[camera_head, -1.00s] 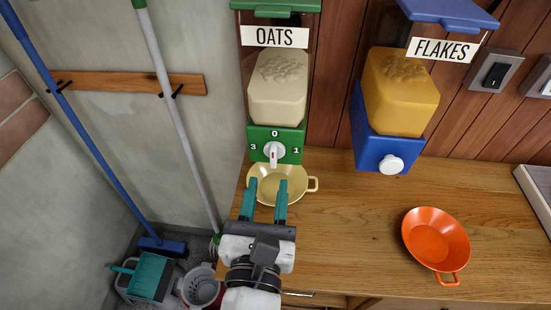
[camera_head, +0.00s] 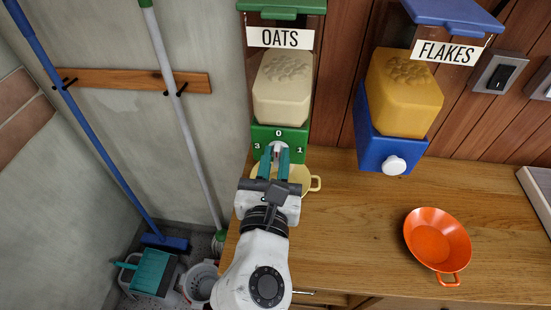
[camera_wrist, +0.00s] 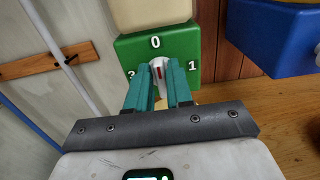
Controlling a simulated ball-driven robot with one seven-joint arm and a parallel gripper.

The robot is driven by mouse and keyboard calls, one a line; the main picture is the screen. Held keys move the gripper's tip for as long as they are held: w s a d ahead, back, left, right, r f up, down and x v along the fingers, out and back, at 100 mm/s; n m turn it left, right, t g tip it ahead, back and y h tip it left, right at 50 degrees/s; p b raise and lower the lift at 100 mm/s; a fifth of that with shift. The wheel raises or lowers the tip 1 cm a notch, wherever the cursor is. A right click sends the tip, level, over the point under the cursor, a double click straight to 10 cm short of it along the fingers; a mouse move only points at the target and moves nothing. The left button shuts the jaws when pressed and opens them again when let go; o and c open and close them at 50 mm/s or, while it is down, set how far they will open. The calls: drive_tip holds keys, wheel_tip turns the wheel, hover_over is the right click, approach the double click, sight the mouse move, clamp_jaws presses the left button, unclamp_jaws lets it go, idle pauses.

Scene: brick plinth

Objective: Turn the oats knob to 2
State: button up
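The oats dispenser's green base (camera_head: 293,133) shows a 0 at the top, a 3 at left and a 1 at right; the bottom of its face is hidden by my fingers. The white oats knob (camera_head: 279,148) is in the middle of that face, partly covered. In the wrist view, the knob (camera_wrist: 157,63) shows between the fingertips, with a red mark on it. My gripper (camera_head: 274,150) has its two teal fingers on either side of the knob, closed in on it with little gap. It also shows in the wrist view (camera_wrist: 159,68).
A cream bowl (camera_head: 306,179) stands below the oats dispenser, partly behind my gripper. The blue flakes dispenser (camera_head: 375,143) with a white knob (camera_head: 394,165) is to the right. An orange pan (camera_head: 437,238) lies on the wooden counter (camera_head: 350,230). Brooms lean at left.

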clamp_jaws()
drive_tip(key=m, duration=0.3)
drive_tip(key=shift+d+m, duration=0.2)
drive_tip(key=shift+m, duration=0.1)
drive_tip(key=shift+a+f+m+b, duration=0.1)
drive_tip(key=shift+f+m+b, duration=0.35)
drive_tip(key=shift+m+b, duration=3.85)
drive_tip(key=shift+f+m+b, duration=0.5)
drive_tip(key=shift+m+b, duration=1.55)
drive_tip(key=shift+m, duration=4.3)
drive_tip(key=shift+a+f+m+b, duration=0.1)
drive_tip(key=shift+f+m+b, duration=0.35)
drive_tip(key=shift+m+b, duration=3.85)
drive_tip(key=shift+m+p, duration=1)
drive_tip(key=shift+m, duration=0.25)
